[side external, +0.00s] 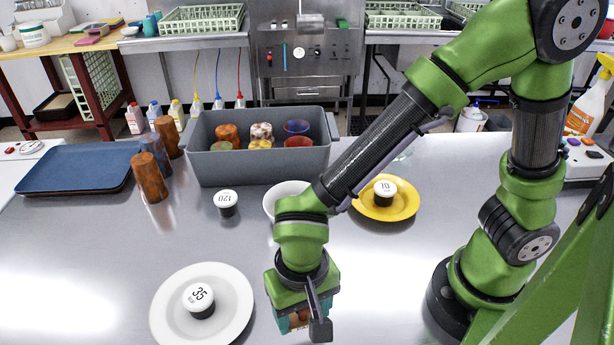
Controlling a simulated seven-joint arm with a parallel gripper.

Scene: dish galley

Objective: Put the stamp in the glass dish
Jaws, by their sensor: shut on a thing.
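My gripper (303,322) is low over the front middle of the steel counter, pointing down. It is shut on a small brownish thing (297,320). The gripper hides most of this thing, so I cannot tell its full shape or whether it is the stamp. A faint clear glass edge (404,154) shows behind my arm, above the yellow plate; it may be the glass dish, but most of it is hidden. No other stamp is clearly visible.
A white plate (165,318) bears a black, white-topped piece marked 35 (200,299). A similar piece marked 120 (226,203) stands behind it. A yellow plate (402,209) bears another (384,192). A white bowl (281,198) is partly behind my arm. A grey bin (210,168) holds several cups.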

